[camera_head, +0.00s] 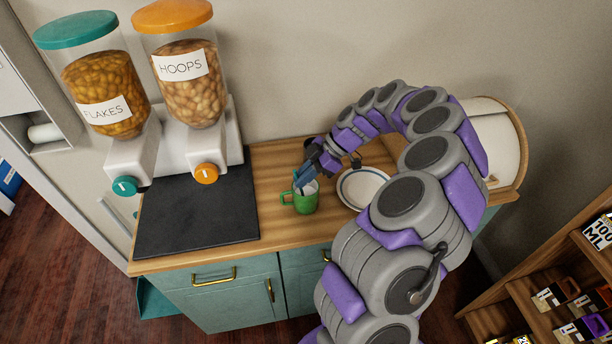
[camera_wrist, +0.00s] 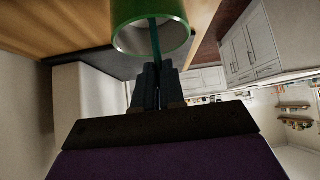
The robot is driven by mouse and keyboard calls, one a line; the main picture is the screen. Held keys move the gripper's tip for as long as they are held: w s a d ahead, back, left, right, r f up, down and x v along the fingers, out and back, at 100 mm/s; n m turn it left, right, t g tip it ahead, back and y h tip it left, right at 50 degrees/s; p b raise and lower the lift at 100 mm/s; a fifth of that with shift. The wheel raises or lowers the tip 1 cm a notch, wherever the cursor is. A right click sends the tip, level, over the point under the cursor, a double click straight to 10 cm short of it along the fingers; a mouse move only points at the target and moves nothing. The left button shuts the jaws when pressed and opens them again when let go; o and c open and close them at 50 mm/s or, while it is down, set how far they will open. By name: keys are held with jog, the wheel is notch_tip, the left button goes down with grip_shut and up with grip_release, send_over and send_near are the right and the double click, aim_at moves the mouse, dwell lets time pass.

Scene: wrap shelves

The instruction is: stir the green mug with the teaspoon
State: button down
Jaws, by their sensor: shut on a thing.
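The green mug (camera_head: 304,200) stands upright on the wooden counter, its handle to the left in the head view. In the wrist view the mug (camera_wrist: 150,10) is at the top, with its open mouth facing the camera. My gripper (camera_head: 306,177) is just above the mug's mouth. In the wrist view its fingers (camera_wrist: 152,85) are closed on a thin teal-dark handle, the teaspoon (camera_wrist: 155,42), which runs into the mug. The spoon's bowl is hidden inside the mug.
A white plate (camera_head: 361,188) with a dark rim line lies right of the mug. A dark mat (camera_head: 198,218) lies on the left. Flakes (camera_head: 104,95) and hoops (camera_head: 185,85) dispensers stand behind it. A rounded wood-sided bin (camera_head: 497,150) is at right. My arm covers some of the counter.

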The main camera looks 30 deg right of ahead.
jog(key=shift+w+a+r+p, duration=0.1)
jog(key=shift+a+r+p, duration=0.2)
jog(key=shift+r, duration=1.2)
jog(key=shift+w+a+r+p, duration=0.15)
jog(key=shift+a+r, duration=0.15)
jog(key=shift+r, duration=1.15)
jog(key=shift+a+r+p, duration=0.25)
jog(key=shift+a+r, duration=0.05)
jog(key=shift+r, duration=1.2)
jog(key=shift+r, duration=0.1)
notch_tip(320, 180, up, 5)
jog(key=shift+f+p, duration=0.15)
jog(key=shift+p, duration=0.3)
